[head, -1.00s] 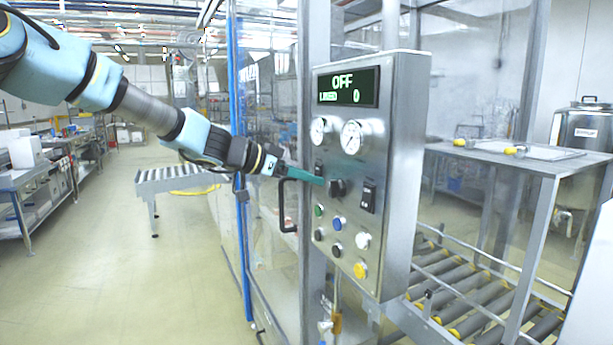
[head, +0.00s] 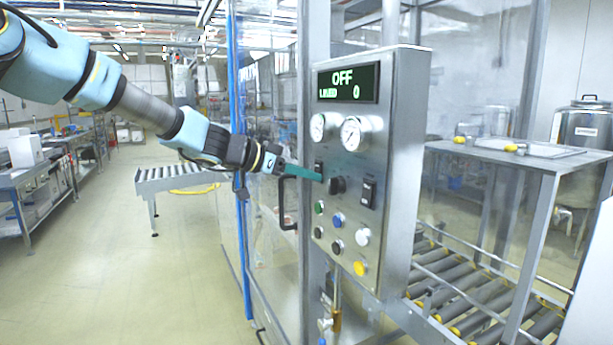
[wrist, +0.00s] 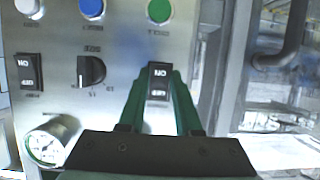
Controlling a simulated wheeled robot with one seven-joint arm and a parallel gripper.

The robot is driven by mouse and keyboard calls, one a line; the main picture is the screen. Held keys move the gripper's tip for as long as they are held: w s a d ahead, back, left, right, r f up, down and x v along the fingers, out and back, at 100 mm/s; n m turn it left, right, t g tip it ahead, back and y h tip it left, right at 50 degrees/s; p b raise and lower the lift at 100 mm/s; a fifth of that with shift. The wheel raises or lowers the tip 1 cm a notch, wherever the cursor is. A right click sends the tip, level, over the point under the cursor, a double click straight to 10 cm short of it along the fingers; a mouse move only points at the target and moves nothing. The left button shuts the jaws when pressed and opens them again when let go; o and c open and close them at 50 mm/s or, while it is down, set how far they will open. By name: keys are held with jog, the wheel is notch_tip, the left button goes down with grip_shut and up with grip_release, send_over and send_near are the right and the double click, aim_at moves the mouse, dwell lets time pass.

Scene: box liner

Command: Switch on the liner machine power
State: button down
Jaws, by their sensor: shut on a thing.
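The steel control panel (head: 395,130) stands right of centre in the head view, and its green display (head: 348,84) reads OFF. My gripper (head: 319,177) has green fingers pointing at the panel's left rocker switch (head: 318,167). In the wrist view, which shows the panel upside down, the fingers lie on both sides of that black switch (wrist: 158,82), closed around it. It carries ON and OFF marks; the caption above it is too blurred to read. A second rocker switch (head: 367,193) sits at the panel's right, and it also shows in the wrist view (wrist: 30,70).
A black rotary knob (head: 338,186) sits between the switches. Gauges (head: 352,134) are above, and coloured buttons (head: 338,220) below. A black door handle (head: 284,205) stands left of the panel, close to my gripper. A roller conveyor (head: 455,290) runs at the right.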

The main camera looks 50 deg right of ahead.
jog(key=f+g+h+b, duration=0.1)
jog(key=h+b, duration=0.1)
jog(key=b, duration=0.4)
jog(key=shift+r+h+b, duration=0.1)
jog(key=shift+h+b, duration=0.2)
jog(key=shift+b, duration=0.05)
jog(key=c, duration=0.6)
grip_release()
jog(key=b+v, duration=0.1)
jog(key=v, duration=0.9)
jog(key=shift+a+b, duration=0.35)
jog(key=shift+b, duration=0.05)
jog(key=shift+w, duration=0.2)
